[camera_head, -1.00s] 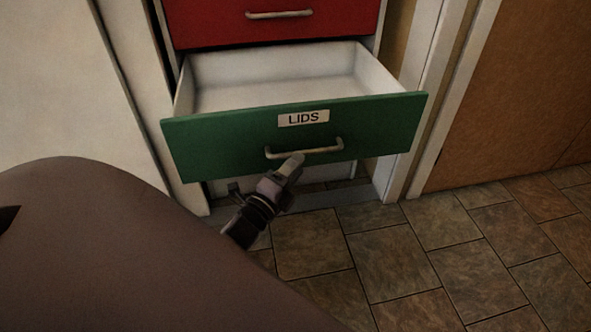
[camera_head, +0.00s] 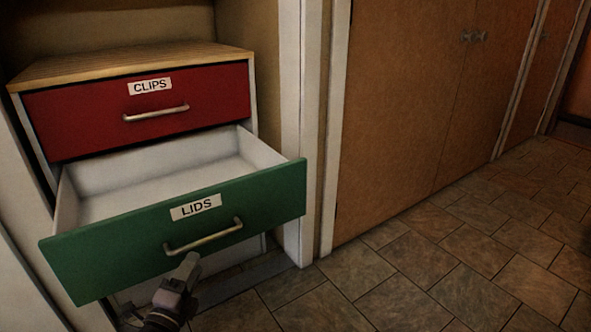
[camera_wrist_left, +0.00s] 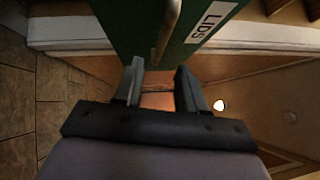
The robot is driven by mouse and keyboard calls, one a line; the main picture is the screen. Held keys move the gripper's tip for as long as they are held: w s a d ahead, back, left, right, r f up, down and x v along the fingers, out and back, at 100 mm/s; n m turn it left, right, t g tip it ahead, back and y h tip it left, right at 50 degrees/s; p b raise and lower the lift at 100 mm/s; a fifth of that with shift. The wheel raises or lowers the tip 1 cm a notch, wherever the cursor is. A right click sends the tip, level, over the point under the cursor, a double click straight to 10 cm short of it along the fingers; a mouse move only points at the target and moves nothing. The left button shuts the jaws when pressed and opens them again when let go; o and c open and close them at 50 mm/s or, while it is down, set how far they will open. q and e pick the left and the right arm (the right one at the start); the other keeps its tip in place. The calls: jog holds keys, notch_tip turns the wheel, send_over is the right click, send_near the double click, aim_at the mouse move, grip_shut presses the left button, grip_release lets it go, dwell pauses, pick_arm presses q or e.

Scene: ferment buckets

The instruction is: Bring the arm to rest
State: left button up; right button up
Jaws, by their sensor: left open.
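My left gripper (camera_head: 182,279) is just below the handle (camera_head: 203,237) of the green drawer labelled LIDS (camera_head: 110,247). The drawer is pulled out, and the part of its inside that shows is empty. In the left wrist view the two fingers of the left gripper (camera_wrist_left: 160,88) stand apart with nothing between them. The drawer front (camera_wrist_left: 140,25) and its handle (camera_wrist_left: 168,30) lie just beyond the fingertips there. I cannot tell from these views whether a finger touches the handle. My right gripper is not in view.
A shut red drawer labelled CLIPS (camera_head: 60,112) is above the green one, under a wooden top (camera_head: 130,60). Brown cupboard doors (camera_head: 410,110) stand to the right. The tiled floor (camera_head: 450,240) in front of them is clear.

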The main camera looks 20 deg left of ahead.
pick_arm(q)
jog(key=s+d+n+g+h, duration=0.4)
jog(key=s+d+n, duration=0.4)
jog(key=d, duration=0.4)
jog(key=s+d+n+g+h, duration=0.35)
jog(key=s+d+n, duration=0.45)
jog(key=d, duration=0.4)
jog(key=s+a+r+g+y+p, duration=0.1)
jog(key=a+r+p, duration=0.3)
jog(key=r+p, duration=0.4)
jog(key=s+a+r+y+p, duration=0.2)
jog(key=a+r+p, duration=0.3)
jog(key=p, duration=1.6)
notch_tip(320, 180, up, 3)
jog(key=shift+s+f+n+g+y, duration=0.15)
jog(key=shift+s+n+g+y, duration=0.15)
jog(key=shift+y, duration=0.35)
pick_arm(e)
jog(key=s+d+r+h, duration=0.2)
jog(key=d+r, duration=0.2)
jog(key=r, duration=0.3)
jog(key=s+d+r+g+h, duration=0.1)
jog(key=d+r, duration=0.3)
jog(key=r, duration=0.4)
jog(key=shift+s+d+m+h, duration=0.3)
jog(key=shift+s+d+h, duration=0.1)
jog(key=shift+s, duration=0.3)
pick_arm(q)
jog(key=shift+a, duration=0.15)
